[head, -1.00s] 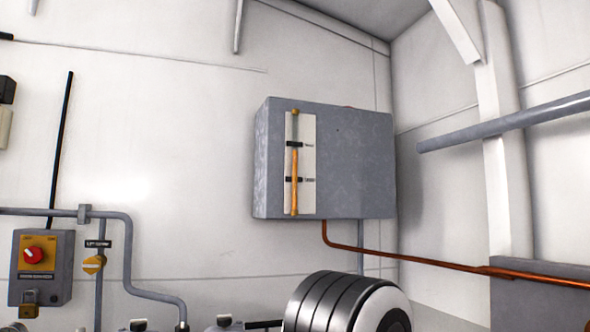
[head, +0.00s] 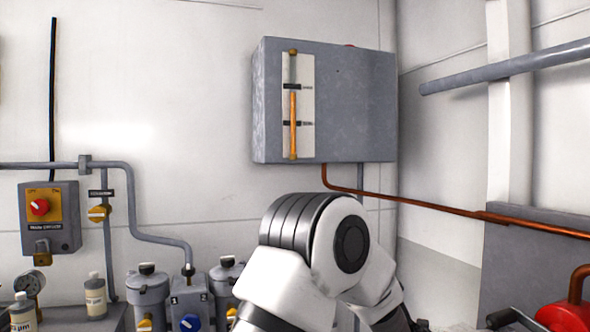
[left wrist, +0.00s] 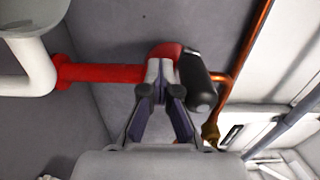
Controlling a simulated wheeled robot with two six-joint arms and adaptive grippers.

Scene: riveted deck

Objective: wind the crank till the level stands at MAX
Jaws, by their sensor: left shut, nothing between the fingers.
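In the head view a grey tank (head: 350,105) hangs on the wall. Its sight gauge (head: 306,70) has two black marks with labels too small to read. The orange column (head: 293,108) reaches to just under the upper mark (head: 292,86). A dark crank-like bar (head: 513,318) shows at the bottom right beside a red housing (head: 566,317). In the left wrist view my left gripper (left wrist: 158,88) is shut and empty, in front of a red part (left wrist: 105,73) and beside a black cylindrical grip (left wrist: 196,85). Contact with the grip cannot be told. My right gripper is out of view.
A copper pipe (head: 410,202) runs from the tank to the right. A grey pipe (head: 505,66) juts out at the upper right. A switch box (head: 65,233), valves, canisters (head: 148,298) and bottles (head: 95,297) stand at the left.

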